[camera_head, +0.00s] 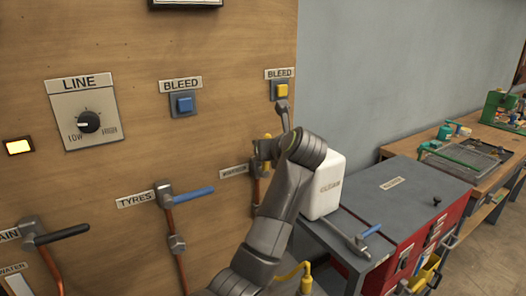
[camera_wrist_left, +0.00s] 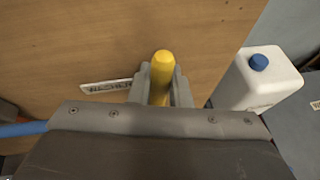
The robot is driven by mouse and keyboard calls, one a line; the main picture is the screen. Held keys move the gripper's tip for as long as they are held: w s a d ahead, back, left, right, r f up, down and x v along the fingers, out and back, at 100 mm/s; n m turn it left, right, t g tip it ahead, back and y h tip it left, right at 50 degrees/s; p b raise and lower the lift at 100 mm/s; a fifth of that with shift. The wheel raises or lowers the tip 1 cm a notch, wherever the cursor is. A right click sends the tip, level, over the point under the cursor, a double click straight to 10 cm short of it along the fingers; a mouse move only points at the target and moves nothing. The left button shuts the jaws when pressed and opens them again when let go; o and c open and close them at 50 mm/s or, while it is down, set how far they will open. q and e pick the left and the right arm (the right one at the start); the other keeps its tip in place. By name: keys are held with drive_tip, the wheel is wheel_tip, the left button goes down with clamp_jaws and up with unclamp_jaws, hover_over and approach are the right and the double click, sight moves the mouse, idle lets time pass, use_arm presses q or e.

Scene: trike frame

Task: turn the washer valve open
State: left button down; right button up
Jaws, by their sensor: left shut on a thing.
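The washer valve has a yellow handle (camera_head: 267,137) beside its label (camera_head: 234,171) on the wooden panel, above a copper pipe (camera_head: 256,190). My left gripper (camera_head: 264,150) is at the valve and covers much of it. In the left wrist view the yellow handle (camera_wrist_left: 162,72) stands between the two grey fingers of my left gripper (camera_wrist_left: 161,90), which are shut on it. The label also shows in the left wrist view (camera_wrist_left: 107,86). The valve body is mostly hidden, so the handle's exact angle is hard to tell. My right gripper is not in view.
The tyres valve with a blue handle (camera_head: 195,194) and another with a black handle (camera_head: 62,234) are to the left. Bleed buttons, blue (camera_head: 184,104) and yellow (camera_head: 281,90), sit above. A white jug (camera_head: 327,190) stands close right of my arm on a grey-topped cabinet (camera_head: 400,195).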

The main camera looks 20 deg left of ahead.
use_arm(q)
drive_tip(key=shift+s+a+n+t, duration=0.2)
drive_tip(key=shift+n+t, duration=0.1)
idle(0.4)
drive_tip(key=c, duration=1.3)
unclamp_jaws()
drive_tip(key=shift+a, duration=0.1)
drive_tip(key=shift+c, duration=0.2)
drive_tip(key=shift+s+d+r+b, duration=0.1)
drive_tip(key=shift+s+d+b, duration=0.2)
drive_tip(key=shift+d+b, duration=0.05)
drive_tip(key=b+v, duration=0.5)
drive_tip(key=v, duration=1.1)
drive_tip(key=shift+s+r+b, duration=0.2)
drive_tip(key=shift+r+b, duration=0.15)
